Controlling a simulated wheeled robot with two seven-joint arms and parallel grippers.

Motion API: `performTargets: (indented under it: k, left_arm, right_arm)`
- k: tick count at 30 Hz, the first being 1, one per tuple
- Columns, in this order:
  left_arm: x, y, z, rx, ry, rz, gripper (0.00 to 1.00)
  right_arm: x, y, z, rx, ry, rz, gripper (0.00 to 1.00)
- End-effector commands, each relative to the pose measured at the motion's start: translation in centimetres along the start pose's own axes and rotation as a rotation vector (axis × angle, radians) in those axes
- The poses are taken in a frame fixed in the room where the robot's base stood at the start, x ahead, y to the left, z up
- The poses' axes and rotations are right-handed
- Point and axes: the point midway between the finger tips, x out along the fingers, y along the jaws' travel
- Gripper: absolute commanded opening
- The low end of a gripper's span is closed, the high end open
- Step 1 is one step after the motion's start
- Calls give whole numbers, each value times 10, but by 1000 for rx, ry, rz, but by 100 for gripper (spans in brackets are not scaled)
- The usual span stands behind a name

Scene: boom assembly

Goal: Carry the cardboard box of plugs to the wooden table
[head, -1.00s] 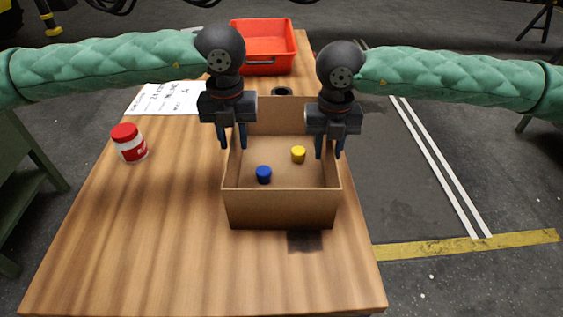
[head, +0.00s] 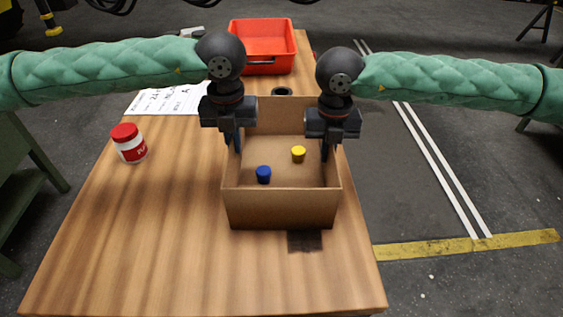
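The open cardboard box (head: 282,208) appears to sit on the wooden table (head: 150,235), near its right edge. Inside it are a blue plug (head: 263,175) and a yellow plug (head: 298,154). My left gripper (head: 237,146) points down at the box's left wall, its fingers closed together on that wall. My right gripper (head: 326,150) points down at the right wall, its fingers likewise closed on it. The fingertips are partly hidden by the walls and the gripper bodies.
A red-and-white jar (head: 129,143) stands on the left of the table. A red tray (head: 262,48) is at the far end, with a dark ring-shaped thing (head: 282,92) before it. A printed sheet (head: 168,100) lies behind left. Floor with marked lines is right.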

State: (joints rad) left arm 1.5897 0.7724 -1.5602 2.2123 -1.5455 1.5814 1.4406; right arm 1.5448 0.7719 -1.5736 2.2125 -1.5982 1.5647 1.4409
Motion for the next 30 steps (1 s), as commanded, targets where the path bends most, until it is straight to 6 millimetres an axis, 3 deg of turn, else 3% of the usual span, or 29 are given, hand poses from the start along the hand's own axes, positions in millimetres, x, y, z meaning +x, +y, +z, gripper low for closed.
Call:
performTargets:
  k: [8,21,30]
  left_arm:
    - [-10,1,0,-1,0,1,0]
    - [-45,1,0,-2,0,2,0]
    - [-50,1,0,-2,0,2,0]
  right_arm:
    - [-10,0,0,1,0,-1,0]
    - [-45,-1,0,1,0,-1,0]
    - [-50,-1,0,2,0,-1,0]
